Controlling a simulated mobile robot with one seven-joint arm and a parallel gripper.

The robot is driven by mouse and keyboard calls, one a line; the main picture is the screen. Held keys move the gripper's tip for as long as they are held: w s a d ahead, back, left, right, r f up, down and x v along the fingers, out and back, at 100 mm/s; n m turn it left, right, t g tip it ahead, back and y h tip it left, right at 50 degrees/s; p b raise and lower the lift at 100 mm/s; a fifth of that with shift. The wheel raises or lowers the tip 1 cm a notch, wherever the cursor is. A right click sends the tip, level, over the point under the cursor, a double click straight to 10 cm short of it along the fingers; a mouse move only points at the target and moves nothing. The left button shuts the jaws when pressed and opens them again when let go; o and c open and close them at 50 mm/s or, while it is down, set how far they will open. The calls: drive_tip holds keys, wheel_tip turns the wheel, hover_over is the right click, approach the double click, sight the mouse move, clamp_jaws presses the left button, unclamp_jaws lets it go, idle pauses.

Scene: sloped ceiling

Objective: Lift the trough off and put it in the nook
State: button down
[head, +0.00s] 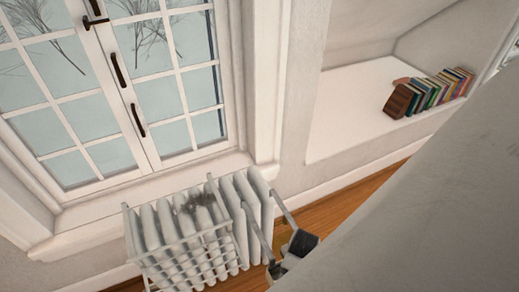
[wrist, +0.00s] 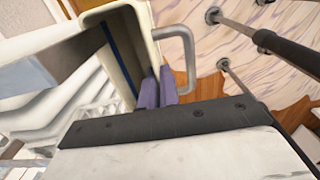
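The trough (wrist: 97,18) is a cream, open, box-like vessel with a dark blue line inside, at the upper middle of the wrist view. A grey bent handle (wrist: 188,55) stands out from its right side. My gripper (wrist: 159,86) has its two purple fingertips close together at the trough's near right wall, beside the handle, and looks shut on that wall. The fingertip contact is partly hidden. In the head view I cannot clearly make out the trough. The nook (head: 345,105) is a white recess with a flat ledge at the upper right.
Several books (head: 428,92) lean at the right of the nook; its left ledge is bare. A white radiator (head: 247,195) with a wire rack (head: 190,262) stands under the window (head: 120,85). Rods (wrist: 270,42) cross the wrist view's right side.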

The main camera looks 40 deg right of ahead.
drive_tip(key=s+a, duration=0.1)
drive_tip(key=s, duration=0.5)
drive_tip(key=shift+s+a, duration=0.25)
idle(0.4)
